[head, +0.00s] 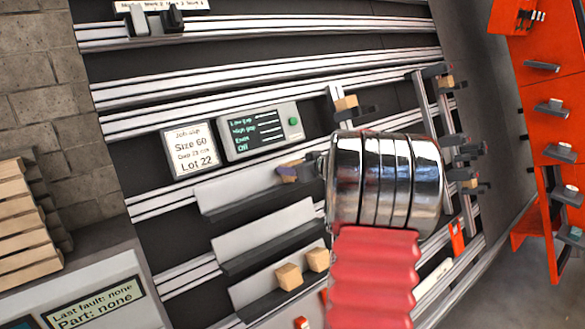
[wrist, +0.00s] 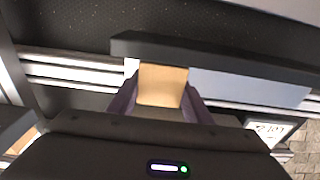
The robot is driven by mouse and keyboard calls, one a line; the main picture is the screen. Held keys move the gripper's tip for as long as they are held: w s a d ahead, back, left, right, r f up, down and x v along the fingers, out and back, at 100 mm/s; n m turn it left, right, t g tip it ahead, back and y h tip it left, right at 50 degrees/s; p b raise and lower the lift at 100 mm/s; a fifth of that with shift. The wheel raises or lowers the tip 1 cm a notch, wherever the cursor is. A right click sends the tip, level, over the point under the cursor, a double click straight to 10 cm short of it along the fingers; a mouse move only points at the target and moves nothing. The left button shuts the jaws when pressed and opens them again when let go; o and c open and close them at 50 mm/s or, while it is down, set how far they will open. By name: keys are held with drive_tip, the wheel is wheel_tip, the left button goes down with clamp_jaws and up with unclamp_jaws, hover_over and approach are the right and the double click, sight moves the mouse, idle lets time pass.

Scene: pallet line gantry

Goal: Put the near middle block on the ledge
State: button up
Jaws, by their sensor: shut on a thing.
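My gripper (wrist: 162,88) is shut on a tan wooden block (wrist: 162,85), with a purple finger on each side of it in the wrist view. In the head view the gripper (head: 291,172) is at the right part of an upper grey ledge (head: 245,200) with a dark lip; the block is mostly hidden there. In the wrist view the block's far end meets the edge of a dark ledge bar (wrist: 225,58). I cannot tell whether it touches. A middle ledge (head: 268,240) below looks empty.
Two tan blocks (head: 288,276) sit on the lowest ledge. Another block (head: 346,103) is on a bracket at upper right, and more are on fixtures further right. A display panel (head: 260,130) and a job sign (head: 190,149) are above the upper ledge. An orange rack (head: 545,120) stands right.

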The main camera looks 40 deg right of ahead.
drive_tip(key=shift+f, duration=0.1)
idle(0.4)
drive_tip(key=o, duration=1.2)
drive_tip(key=shift+c, duration=0.2)
drive_tip(key=shift+s, duration=0.15)
drive_tip(key=v, duration=1.3)
drive_tip(key=shift+s, duration=0.25)
drive_tip(key=shift+a, duration=0.1)
